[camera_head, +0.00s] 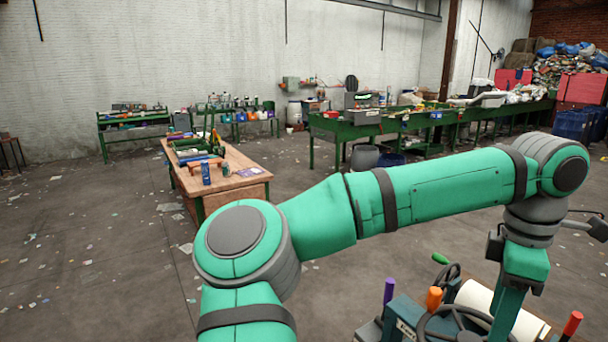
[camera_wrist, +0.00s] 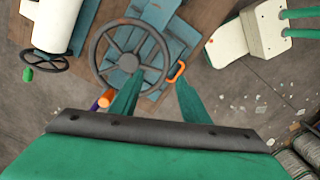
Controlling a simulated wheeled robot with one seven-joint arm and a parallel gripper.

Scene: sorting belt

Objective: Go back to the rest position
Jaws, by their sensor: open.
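My gripper (camera_head: 508,300) hangs down at the lower right of the head view, at the end of my bent green arm. In the wrist view, its two green fingers (camera_wrist: 158,82) stand apart with nothing between them. They are above a blue-grey machine (camera_wrist: 178,42) with a dark spoked handwheel (camera_wrist: 131,60). The fingertips overlap the wheel's near right side and an orange handle in the picture. I cannot tell their exact height above it.
The machine's purple (camera_head: 389,291), orange (camera_head: 434,298) and red (camera_head: 572,323) handles stick up near my gripper. A white cylinder (camera_head: 490,305) lies behind the wheel. A wooden table (camera_head: 235,185) with bottles and tools stands left of centre. Open floor (camera_head: 90,255) lies at left.

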